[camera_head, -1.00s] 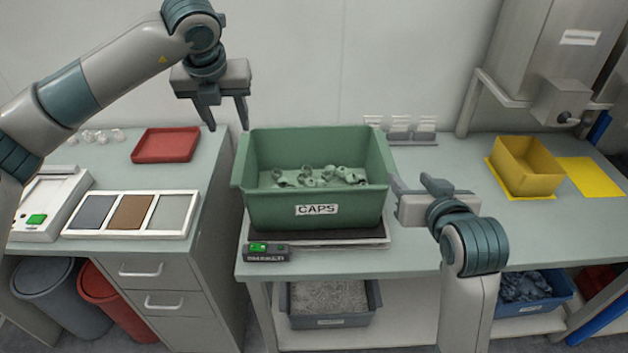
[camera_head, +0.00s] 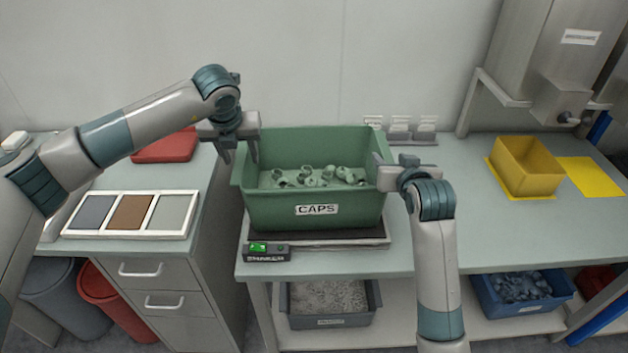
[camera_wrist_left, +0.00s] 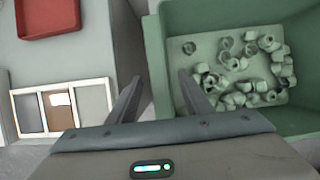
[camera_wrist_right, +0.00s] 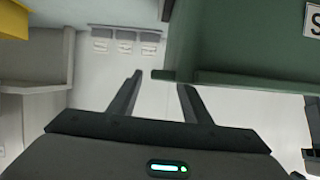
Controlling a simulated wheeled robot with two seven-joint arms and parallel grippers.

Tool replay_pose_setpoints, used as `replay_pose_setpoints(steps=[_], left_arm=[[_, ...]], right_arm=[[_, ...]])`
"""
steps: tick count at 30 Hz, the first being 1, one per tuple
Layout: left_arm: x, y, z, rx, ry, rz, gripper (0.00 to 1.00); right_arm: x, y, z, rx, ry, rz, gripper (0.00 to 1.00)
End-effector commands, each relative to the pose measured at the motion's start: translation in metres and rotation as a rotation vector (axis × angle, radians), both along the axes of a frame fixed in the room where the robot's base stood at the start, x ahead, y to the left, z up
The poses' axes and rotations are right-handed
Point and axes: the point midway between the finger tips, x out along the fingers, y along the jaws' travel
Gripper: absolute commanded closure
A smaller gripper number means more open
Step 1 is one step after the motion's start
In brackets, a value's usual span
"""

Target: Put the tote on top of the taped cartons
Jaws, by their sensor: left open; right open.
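The green tote (camera_head: 270,210), labelled CAPS, stands upright on a flat scale on the bench, with several pale caps (camera_head: 310,177) inside. My left gripper (camera_head: 241,160) is open at the tote's left rim. In the left wrist view its fingers (camera_wrist_left: 160,95) lie either side of the tote's wall (camera_wrist_left: 153,60), one inside the tote and one outside. My right gripper (camera_head: 385,172) is open at the tote's right rim. In the right wrist view the tote's rim edge (camera_wrist_right: 165,75) reaches between its fingers (camera_wrist_right: 158,90). Contact cannot be told. No taped cartons are in view.
The scale readout (camera_head: 268,251) sits before the tote. A red tray (camera_head: 165,150) and a sectioned panel (camera_head: 130,233) lie on the left cabinet. A yellow bin (camera_head: 527,168) stands right. Grey (camera_head: 330,320) and blue (camera_head: 520,308) bins are below.

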Motion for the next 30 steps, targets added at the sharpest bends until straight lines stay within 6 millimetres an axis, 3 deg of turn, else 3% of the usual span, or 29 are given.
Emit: replay_pose_setpoints(steps=[6,18,24,30], left_arm=[[0.007,0.0,-0.018,0.0,0.001,0.001,0.54],[0.009,0.0,-0.022,-0.001,0.0,0.0,0.54],[0.009,0.0,-0.021,0.0,0.0,0.0,1.0],[0.009,0.0,-0.021,0.0,0.0,0.0,1.0]], right_arm=[[0.018,0.002,-0.008,0.0,0.001,0.0,0.56],[0.022,0.002,-0.009,0.0,0.0,0.0,0.56],[0.022,0.002,-0.009,0.0,0.0,0.0,1.0],[0.022,0.002,-0.009,0.0,0.001,0.0,1.0]])
